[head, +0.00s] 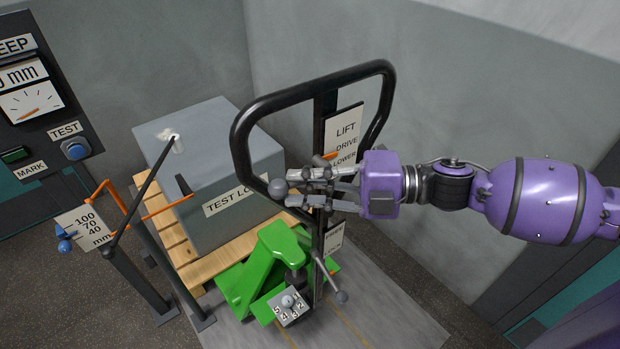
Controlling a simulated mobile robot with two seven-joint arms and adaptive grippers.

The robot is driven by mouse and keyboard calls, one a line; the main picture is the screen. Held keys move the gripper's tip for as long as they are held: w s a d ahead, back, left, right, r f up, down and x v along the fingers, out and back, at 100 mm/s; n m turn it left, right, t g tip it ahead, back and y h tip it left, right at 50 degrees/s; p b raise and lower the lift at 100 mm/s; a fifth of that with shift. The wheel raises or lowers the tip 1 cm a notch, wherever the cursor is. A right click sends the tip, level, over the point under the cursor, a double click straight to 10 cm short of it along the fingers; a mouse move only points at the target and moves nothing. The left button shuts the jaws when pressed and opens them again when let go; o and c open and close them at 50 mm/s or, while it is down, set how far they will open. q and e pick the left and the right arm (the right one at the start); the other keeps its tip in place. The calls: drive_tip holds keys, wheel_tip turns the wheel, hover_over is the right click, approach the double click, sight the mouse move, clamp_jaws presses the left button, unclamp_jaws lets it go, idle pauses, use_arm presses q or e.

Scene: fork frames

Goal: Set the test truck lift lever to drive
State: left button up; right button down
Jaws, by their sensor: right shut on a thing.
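The test truck (255,268) is green, with a tall black loop handle (240,140). A white plate (345,122) on the handle reads LIFT, DRIVE, LOWER from top to bottom. My right gripper (312,189) comes in from the right and is shut at the lift lever, just below the plate. The lever's grey ball knob (278,188) sticks out to the left of the fingers. The rest of the lever is mostly hidden by the fingers. A small orange part shows by the LOWER word; I cannot tell the lever's exact setting. My left gripper is not in view.
A grey TEST LOAD box (222,165) stands on a wooden pallet (175,240). A second lever with a ball (341,297) and a numbered dial (289,305) sit low on the truck. A gauge stand (85,226) and wall panel (40,100) are at left.

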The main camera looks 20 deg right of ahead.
drive_tip(key=shift+w+a+f+h, duration=0.1)
drive_tip(key=shift+w+f+h, duration=0.15)
drive_tip(key=shift+h, duration=0.05)
drive_tip(key=shift+w+f+n, duration=0.15)
drive_tip(key=shift+f+n, duration=0.15)
drive_tip(key=c, duration=1.7)
unclamp_jaws()
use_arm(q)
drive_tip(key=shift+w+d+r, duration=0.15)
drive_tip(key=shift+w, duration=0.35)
use_arm(e)
drive_tip(key=shift+r, duration=0.1)
